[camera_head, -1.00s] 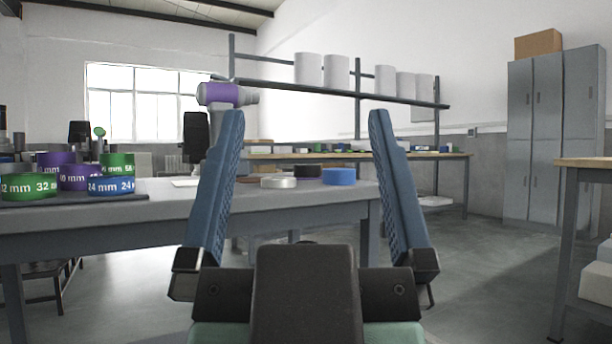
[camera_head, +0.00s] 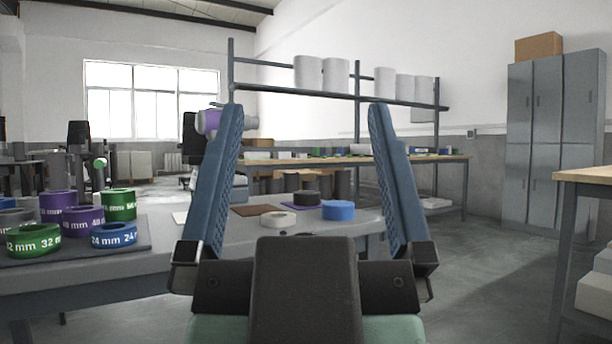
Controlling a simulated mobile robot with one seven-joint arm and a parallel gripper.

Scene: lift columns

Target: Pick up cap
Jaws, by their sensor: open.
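Three short round pieces sit on the grey table between my fingers in the picture: a blue one (camera_head: 338,211), a black one (camera_head: 306,198) and a whitish one (camera_head: 278,217). They look cap-like, but I cannot tell which is the cap. My gripper (camera_head: 305,108) is open and empty. Its two blue fingers point forward and stand wide apart. The pieces appear beyond it, and none touches a finger.
On a dark mat (camera_head: 140,240) at the table's left stand several labelled rings, including a green one (camera_head: 33,238) and a blue one (camera_head: 113,234). A brown pad (camera_head: 258,210) lies flat. A workbench (camera_head: 440,161) stands behind; grey lockers (camera_head: 553,140) stand right.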

